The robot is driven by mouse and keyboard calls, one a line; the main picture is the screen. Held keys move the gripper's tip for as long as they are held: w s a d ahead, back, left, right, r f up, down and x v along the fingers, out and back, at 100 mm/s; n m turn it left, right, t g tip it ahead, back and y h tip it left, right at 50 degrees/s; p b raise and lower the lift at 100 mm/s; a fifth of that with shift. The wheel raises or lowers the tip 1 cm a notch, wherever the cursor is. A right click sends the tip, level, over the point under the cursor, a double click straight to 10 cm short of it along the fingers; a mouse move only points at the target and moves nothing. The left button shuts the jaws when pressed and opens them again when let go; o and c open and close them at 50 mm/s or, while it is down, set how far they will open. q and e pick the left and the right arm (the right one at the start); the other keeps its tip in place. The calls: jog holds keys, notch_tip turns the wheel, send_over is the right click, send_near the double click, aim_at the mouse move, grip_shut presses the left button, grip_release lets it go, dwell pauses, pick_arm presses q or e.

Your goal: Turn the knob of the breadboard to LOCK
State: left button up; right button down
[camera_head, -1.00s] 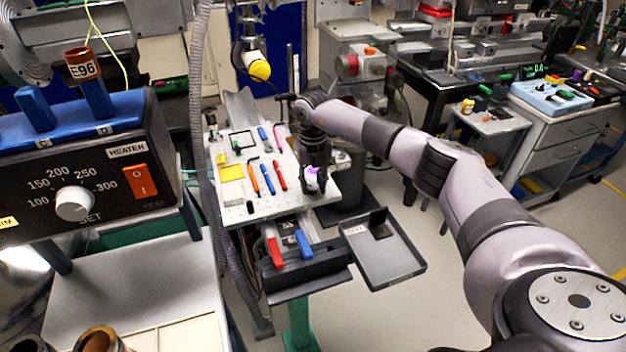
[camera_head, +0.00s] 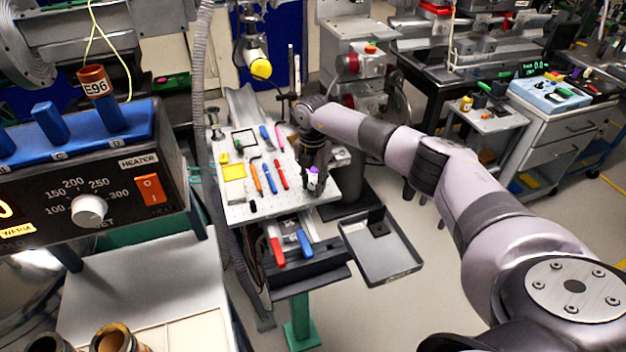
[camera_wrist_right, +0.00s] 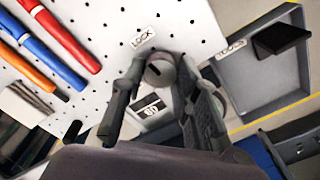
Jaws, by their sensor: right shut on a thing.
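The breadboard (camera_head: 236,206) is a white perforated plate in the middle of the head view, with pens and small tools on it. My right gripper (camera_head: 316,188) points down at its right edge. In the right wrist view, the gripper (camera_wrist_right: 155,85) has its fingers on both sides of a round grey knob (camera_wrist_right: 160,68) and is shut on it. A dark mark shows on the knob's face. A LOCK label (camera_wrist_right: 143,38) lies just above the knob in that view. Another label below it is partly hidden by the fingers. My left gripper is out of view.
A heater box (camera_head: 75,190) stands at left. A yellow-tipped device (camera_head: 261,69) hangs behind the breadboard. Open floor lies at right.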

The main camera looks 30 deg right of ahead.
aim_at(313, 186)
jog(key=c, duration=2.4)
grip_release()
jog(key=shift+r+m, duration=0.1)
jog(key=shift+m, duration=0.6)
jog(key=c, duration=1.2)
grip_release()
jog(key=shift+c, duration=0.2)
notch_tip(313, 186, up, 12)
